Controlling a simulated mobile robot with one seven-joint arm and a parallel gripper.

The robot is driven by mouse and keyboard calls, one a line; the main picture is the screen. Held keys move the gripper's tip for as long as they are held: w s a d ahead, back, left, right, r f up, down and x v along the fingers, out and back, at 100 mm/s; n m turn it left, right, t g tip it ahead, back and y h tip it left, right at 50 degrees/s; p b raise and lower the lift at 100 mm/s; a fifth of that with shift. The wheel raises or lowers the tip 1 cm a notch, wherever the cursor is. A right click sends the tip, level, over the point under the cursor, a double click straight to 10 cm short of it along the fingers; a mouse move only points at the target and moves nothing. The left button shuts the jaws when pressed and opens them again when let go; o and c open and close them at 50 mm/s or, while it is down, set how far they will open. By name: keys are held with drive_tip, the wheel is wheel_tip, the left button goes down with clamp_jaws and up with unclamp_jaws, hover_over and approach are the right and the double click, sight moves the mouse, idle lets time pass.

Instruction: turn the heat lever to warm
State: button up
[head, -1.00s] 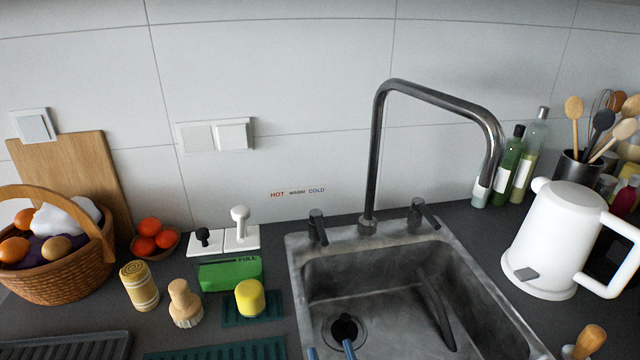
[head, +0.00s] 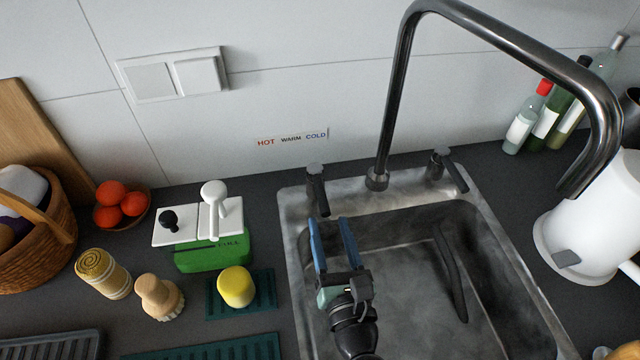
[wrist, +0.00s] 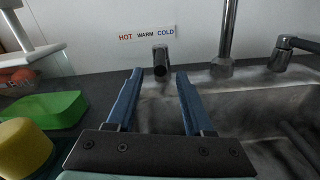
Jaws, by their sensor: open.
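The heat lever (head: 316,188) is a dark metal handle at the sink's back left corner, below the HOT WARM COLD label (head: 292,138). Its arm points forward and slightly right. In the wrist view the lever (wrist: 162,58) appears nearly end-on, under the right part of the label (wrist: 147,33), beyond and between the fingertips. My gripper (head: 329,222) is open with blue fingers, over the sink's left side and just in front of the lever. The gap between fingers is empty in the wrist view (wrist: 160,78). Whether a fingertip touches the lever cannot be told.
The tall faucet (head: 385,120) rises right of the lever, with a second dark handle (head: 448,170) beyond it. A white plate with levers (head: 190,225), a green box (head: 212,256) and a yellow sponge-like piece (head: 237,287) stand left of the sink. The basin (head: 410,270) is open below.

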sight(317, 178)
drive_tip(key=w, duration=0.3)
drive_tip(key=w+a, duration=0.1)
drive_tip(key=w, duration=0.5)
drive_tip(key=shift+a, duration=0.4)
clamp_jaws()
idle(0.9)
